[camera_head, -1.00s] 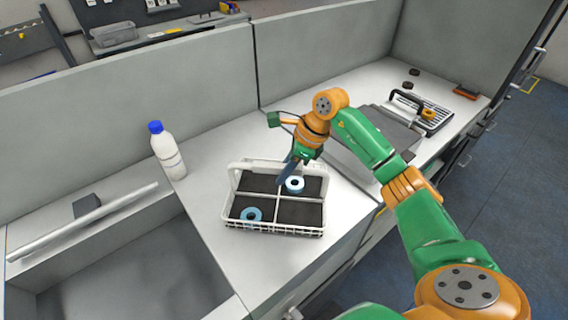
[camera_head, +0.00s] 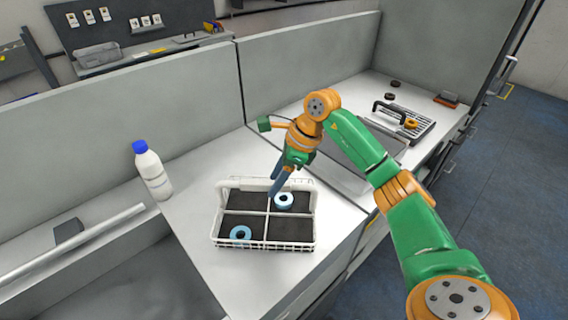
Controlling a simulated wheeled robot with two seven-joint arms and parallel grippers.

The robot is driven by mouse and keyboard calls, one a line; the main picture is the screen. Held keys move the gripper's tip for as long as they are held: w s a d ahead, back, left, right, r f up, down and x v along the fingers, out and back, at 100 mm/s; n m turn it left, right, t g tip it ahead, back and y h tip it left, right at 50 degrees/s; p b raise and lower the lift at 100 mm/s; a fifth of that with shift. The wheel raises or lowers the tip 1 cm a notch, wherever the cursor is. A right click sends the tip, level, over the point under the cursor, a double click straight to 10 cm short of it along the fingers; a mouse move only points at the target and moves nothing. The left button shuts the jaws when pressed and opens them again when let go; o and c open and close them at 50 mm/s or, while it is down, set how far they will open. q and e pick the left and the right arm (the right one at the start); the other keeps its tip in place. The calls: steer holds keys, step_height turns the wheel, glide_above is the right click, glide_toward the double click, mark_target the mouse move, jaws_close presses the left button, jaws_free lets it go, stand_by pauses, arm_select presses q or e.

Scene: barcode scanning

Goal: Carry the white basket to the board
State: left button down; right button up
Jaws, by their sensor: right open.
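The white basket (camera_head: 262,246) stands on the grey worktop in the middle of the head view. A blue ring (camera_head: 240,233) lies in the near-left compartment and another blue ring (camera_head: 284,200) in the far-right one. My right gripper (camera_head: 273,192) points down at the basket's far side, by the handle and the far-right ring. It is open; whether the handle is between its fingers cannot be told. My left gripper is out of view. I cannot tell which thing is the board.
A white bottle with a blue cap (camera_head: 152,172) stands left of the basket. A slotted tray with a handle (camera_head: 402,122) and dark round pieces lie on the right worktop. Grey partitions (camera_head: 120,110) run behind. Bare worktop (camera_head: 195,215) shows left of the basket.

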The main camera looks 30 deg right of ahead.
steer(key=v, duration=0.9)
steer(key=shift+s+r, duration=0.1)
